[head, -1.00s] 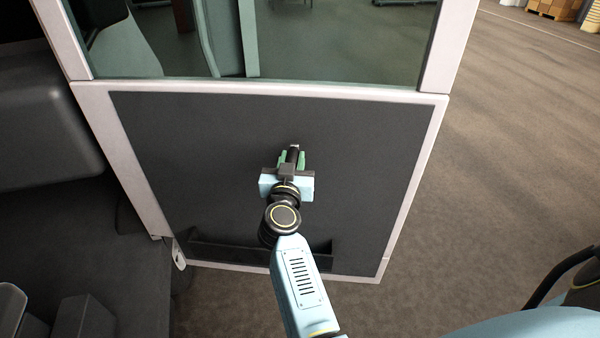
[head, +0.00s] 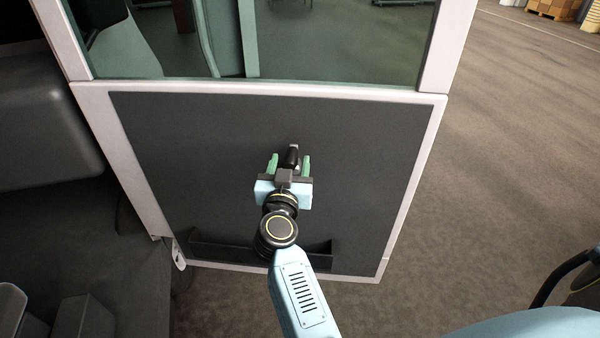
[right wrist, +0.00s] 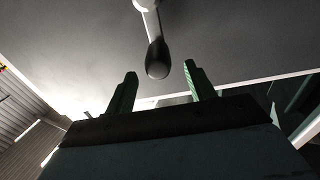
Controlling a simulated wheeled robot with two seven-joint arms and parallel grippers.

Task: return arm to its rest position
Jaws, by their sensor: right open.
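My right gripper (head: 289,162) is open, with its two green fingers spread. It is in front of the dark lower panel of a door (head: 180,150). A dark handle (head: 293,155) on the panel shows between and just beyond the fingers in the head view. In the right wrist view, the handle (right wrist: 157,58) hangs between the green fingertips, with a gap on each side and nothing gripped. My right arm reaches up to it from the bottom of the head view. My left gripper is not in view.
The door has a pale frame (head: 433,130), a window (head: 330,40) above and a low pocket (head: 260,255) at its bottom. A dark seat-like block (head: 45,130) is at the left. Open brown floor (head: 500,170) lies to the right.

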